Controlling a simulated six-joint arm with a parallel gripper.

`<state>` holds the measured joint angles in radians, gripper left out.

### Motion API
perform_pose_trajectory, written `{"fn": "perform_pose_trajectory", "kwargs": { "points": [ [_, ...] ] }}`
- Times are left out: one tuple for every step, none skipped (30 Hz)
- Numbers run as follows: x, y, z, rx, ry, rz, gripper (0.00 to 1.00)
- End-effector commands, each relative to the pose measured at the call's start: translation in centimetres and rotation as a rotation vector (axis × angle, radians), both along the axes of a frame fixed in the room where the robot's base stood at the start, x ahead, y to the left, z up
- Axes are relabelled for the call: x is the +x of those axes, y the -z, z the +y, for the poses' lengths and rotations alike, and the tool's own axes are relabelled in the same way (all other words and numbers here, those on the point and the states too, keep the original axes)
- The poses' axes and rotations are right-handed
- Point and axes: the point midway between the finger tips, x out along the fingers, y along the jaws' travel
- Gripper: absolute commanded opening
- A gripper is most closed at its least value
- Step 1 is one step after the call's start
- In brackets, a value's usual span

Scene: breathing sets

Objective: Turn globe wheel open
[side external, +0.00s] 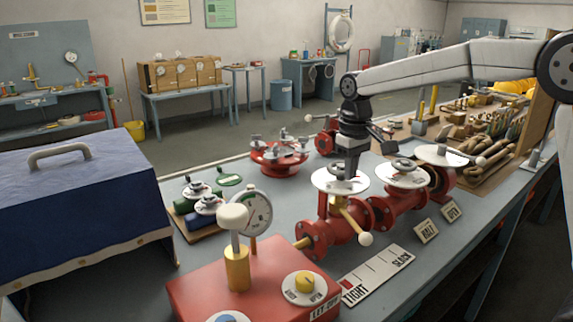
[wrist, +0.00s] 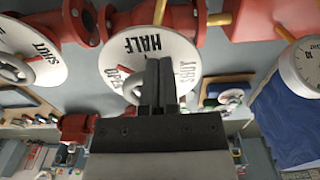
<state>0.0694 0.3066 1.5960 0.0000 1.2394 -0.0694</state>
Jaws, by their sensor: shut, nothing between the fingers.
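A red pipe line (side external: 345,230) carries several white dials with handwheels. No label shows which is the globe wheel. My gripper (side external: 349,175) is shut and empty, pointing down over the front dial (side external: 324,183). Its fingers hide part of that dial's middle. The wrist view shows my shut fingertips (wrist: 159,65) in front of a white dial (wrist: 150,45) marked OPEN, HALF and SHUT. A grey handwheel (wrist: 132,89) shows just left of the fingers, partly hidden. I cannot tell whether the fingers touch it. The middle handwheel (side external: 403,165) sits on its own dial.
A yellow lever with a white ball (side external: 365,239) juts out below the front dial. A red box with a gauge (side external: 255,212) stands in front left. A blue covered case (side external: 80,215) is at left. HALF and OPEN signs (side external: 426,231) and a TIGHT–SLACK strip (side external: 377,275) lie in front.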

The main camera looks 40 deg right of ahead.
Motion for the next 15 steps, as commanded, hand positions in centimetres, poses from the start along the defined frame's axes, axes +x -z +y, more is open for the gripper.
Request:
{"fn": "perform_pose_trajectory", "kwargs": {
  "points": [
    [0.01, -0.01, 0.0, 0.0, 0.0, 0.0, 0.0],
    [0.01, -0.01, 0.0, 0.0, 0.0, 0.0, 0.0],
    [0.02, -0.01, -0.01, 0.0, 0.0, 0.0, 0.0],
    [0.03, -0.01, -0.01, 0.0, 0.0, 0.0, 0.0],
    [0.05, -0.01, -0.02, 0.0, 0.0, 0.0, 0.0],
    [0.07, -0.01, -0.03, 0.0, 0.0, 0.0, 0.0],
    [0.09, -0.01, -0.04, 0.0, 0.0, 0.0, 0.0],
    [0.11, -0.01, -0.04, 0.0, 0.0, 0.0, 0.0],
    [0.14, -0.01, -0.06, 0.0, 0.0, 0.0, 0.0],
    [0.17, -0.01, -0.07, 0.0, 0.0, 0.0, 0.0],
    [0.19, -0.01, -0.08, 0.0, 0.0, 0.0, 0.0],
    [0.23, -0.02, -0.09, 0.0, 0.0, 0.0, 0.0],
    [0.25, -0.02, -0.1, 0.0, 0.0, 0.0, 0.0],
    [0.28, -0.02, -0.11, 0.0, 0.0, 0.0, 0.0],
    [0.31, -0.03, -0.13, 0.0, 0.0, 0.0, 0.0]
  ]
}}
